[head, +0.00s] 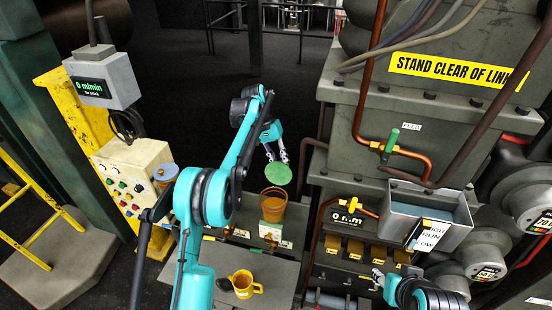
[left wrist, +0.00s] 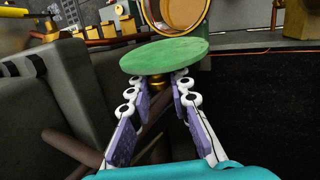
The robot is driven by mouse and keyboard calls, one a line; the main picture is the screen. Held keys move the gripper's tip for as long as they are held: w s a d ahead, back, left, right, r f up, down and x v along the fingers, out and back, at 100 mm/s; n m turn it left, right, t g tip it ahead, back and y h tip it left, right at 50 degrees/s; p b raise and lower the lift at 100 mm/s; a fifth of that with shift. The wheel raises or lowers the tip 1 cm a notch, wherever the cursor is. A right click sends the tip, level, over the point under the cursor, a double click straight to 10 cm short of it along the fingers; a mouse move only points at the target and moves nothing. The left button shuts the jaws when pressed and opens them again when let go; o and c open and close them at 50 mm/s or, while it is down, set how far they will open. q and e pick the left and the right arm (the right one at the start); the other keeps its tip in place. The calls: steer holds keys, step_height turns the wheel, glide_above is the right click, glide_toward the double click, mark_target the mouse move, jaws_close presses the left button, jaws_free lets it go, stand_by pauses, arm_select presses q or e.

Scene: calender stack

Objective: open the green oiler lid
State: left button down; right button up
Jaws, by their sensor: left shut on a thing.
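The green oiler lid (head: 278,173) is a flat round disc. It is off the oiler, held just above and behind its open top. My left gripper (head: 277,153) is shut on the lid; in the left wrist view the fingers (left wrist: 160,84) close around a small brass knob under the green disc (left wrist: 165,56). The oiler (head: 272,208) is an amber glass cup with an open rim; its round brass-coloured mouth also shows in the left wrist view (left wrist: 208,14). My right gripper (head: 378,282) is at the lower right, small and partly hidden, away from the oiler.
A yellow mug (head: 243,284) stands on the grey bench in front of the oiler. A blue-lidded amber cup (head: 166,173) is to the left, by the control box (head: 132,178). A metal tank (head: 430,213) and copper pipes crowd the right. Dark open floor lies behind.

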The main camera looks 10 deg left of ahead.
arm_select(q)
steer(key=shift+w+f+g, duration=0.25)
steer(key=shift+w+g, duration=0.1)
steer(key=shift+g, duration=0.15)
arm_select(e)
steer(key=shift+w+a+r, duration=0.2)
steer(key=shift+w+r, duration=0.15)
arm_select(q)
steer(key=c, duration=1.4)
jaws_free()
steer(key=shift+c, duration=0.2)
arm_select(e)
steer(key=shift+f, duration=0.1)
